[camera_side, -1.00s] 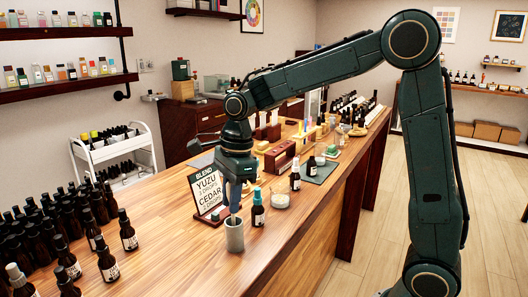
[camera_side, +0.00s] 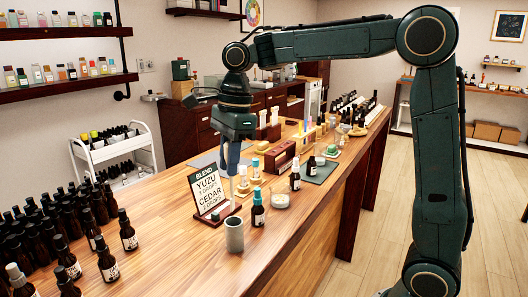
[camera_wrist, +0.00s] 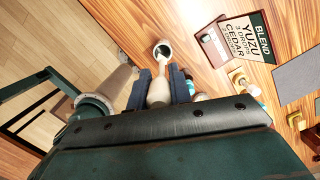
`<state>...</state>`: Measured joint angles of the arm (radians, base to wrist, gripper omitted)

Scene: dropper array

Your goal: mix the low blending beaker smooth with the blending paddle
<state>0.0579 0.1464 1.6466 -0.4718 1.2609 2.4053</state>
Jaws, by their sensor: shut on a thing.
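The low blending beaker (camera_side: 235,236) is a small grey-green cup standing upright on the wooden counter, in front of the blend sign. The wrist view shows its round dark mouth (camera_wrist: 163,49); its contents cannot be made out. My gripper (camera_side: 232,168) is above and behind the beaker in the side view, with its blue fingers pointing down. It is shut on the blending paddle, a pale piece (camera_wrist: 158,92) between the two fingers (camera_wrist: 161,82) in the wrist view. The paddle's lower end hangs clear above the beaker.
The blend sign (camera_side: 207,191) stands close behind the beaker and reads yuzu and cedar drops. A dark bottle with a teal cap (camera_side: 257,210) stands right of the beaker, with a white jar (camera_side: 280,201) beyond. Many dark bottles (camera_side: 40,225) crowd the left.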

